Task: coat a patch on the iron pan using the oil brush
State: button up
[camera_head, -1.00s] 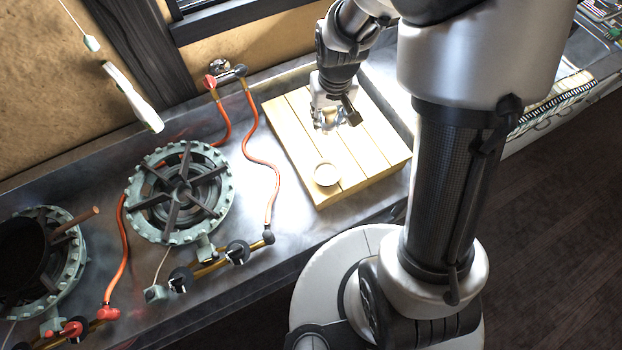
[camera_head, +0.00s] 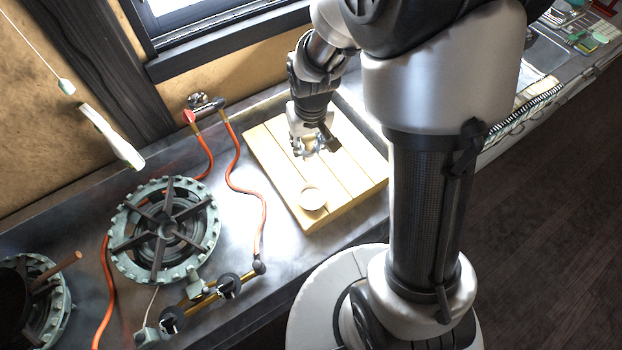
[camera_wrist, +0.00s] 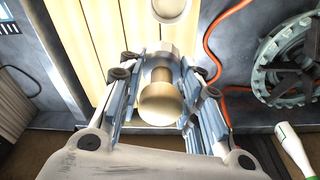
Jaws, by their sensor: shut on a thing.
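My gripper (camera_head: 315,148) is over the wooden board, behind the small bowl (camera_head: 312,198). In the wrist view my gripper (camera_wrist: 160,85) is shut on the oil brush (camera_wrist: 160,104), whose pale wooden rounded end and darker neck show between the fingers. The brush's far end is hidden, so I cannot tell whether it touches the board. The bowl (camera_wrist: 172,8) is cut by the top edge there. The dark iron pan (camera_head: 12,298) is on the left burner, cut by the left edge of the head view, with a brown handle sticking up to the right.
A slatted wooden board (camera_head: 352,188) lies on the metal counter. An empty green burner (camera_head: 165,230) stands between board and pan. Orange hoses (camera_head: 236,165) and a brass pipe with valves (camera_head: 215,292) run beside it. A white-handled thing (camera_head: 112,138) hangs at the wall.

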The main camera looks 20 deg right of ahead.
jog(key=b, duration=0.3)
send_over(311, 196)
notch_tip(311, 196, down, 11)
jog(key=shift+f+b, duration=2.1)
jog(key=shift+f, duration=0.9)
jog(key=shift+f+b, duration=0.35)
jog(key=shift+f, duration=0.05)
jog(key=shift+s+f, duration=0.2)
jog(key=shift+s, duration=0.05)
notch_tip(311, 196, up, 7)
jog(key=p, duration=0.4)
jog(key=shift+w+p, duration=0.2)
jog(key=shift+p, duration=0.2)
jog(key=shift+r, duration=0.15)
dwell(0.4)
